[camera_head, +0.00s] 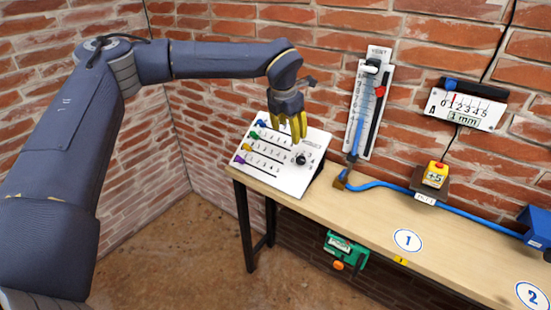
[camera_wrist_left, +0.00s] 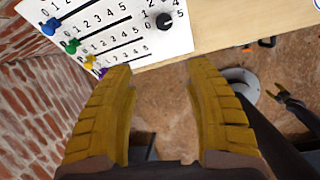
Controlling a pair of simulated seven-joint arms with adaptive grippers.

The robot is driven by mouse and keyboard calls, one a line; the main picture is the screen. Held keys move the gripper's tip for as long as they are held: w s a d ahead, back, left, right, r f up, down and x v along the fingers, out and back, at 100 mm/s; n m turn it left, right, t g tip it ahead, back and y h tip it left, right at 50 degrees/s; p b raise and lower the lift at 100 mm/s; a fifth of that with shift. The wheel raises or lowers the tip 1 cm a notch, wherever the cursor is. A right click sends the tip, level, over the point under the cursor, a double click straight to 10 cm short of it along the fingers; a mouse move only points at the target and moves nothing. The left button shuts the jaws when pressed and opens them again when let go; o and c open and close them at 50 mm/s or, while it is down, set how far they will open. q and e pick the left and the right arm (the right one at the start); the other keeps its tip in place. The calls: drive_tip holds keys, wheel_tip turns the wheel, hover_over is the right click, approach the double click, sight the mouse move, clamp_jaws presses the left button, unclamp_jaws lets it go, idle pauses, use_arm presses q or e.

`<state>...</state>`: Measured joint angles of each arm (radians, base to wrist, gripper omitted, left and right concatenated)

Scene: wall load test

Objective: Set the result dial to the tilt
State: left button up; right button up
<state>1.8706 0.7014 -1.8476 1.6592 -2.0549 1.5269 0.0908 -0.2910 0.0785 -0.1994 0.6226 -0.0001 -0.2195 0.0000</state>
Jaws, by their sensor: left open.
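The result dial is a black round knob (camera_head: 300,158) on the right part of a white sloped panel (camera_head: 290,187), with numbers around it. It also shows in the left wrist view (camera_wrist_left: 164,20); its exact pointer setting is too small to read. The panel has numbered slider rows with blue, green, yellow and purple knobs at their left ends. My left gripper (camera_head: 298,132) has yellow fingers, is open and empty, and hangs over the panel just above the dial in the head view. In the left wrist view the open fingers (camera_wrist_left: 160,75) point toward the panel, apart from the dial.
A wooden bench (camera_head: 385,205) runs along the brick wall. A wall scale (camera_head: 362,105) has a red marker and blue tube. Plate A (camera_head: 466,107) has a red pointer near 1.

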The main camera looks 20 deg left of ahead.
use_arm(q)
drive_tip(key=d, duration=0.1)
drive_tip(key=n+t, duration=0.1)
approach(301, 158)
drive_tip(key=shift+h, duration=0.3)
drive_tip(key=x, duration=1)
drive_tip(key=shift+s+a+f, duration=0.1)
drive_tip(key=shift+a, duration=0.15)
use_arm(e)
drive_tip(key=shift+s+d, duration=0.1)
drive_tip(key=shift+s, duration=0.3)
use_arm(q)
drive_tip(key=shift+c, duration=0.2)
clamp_jaws()
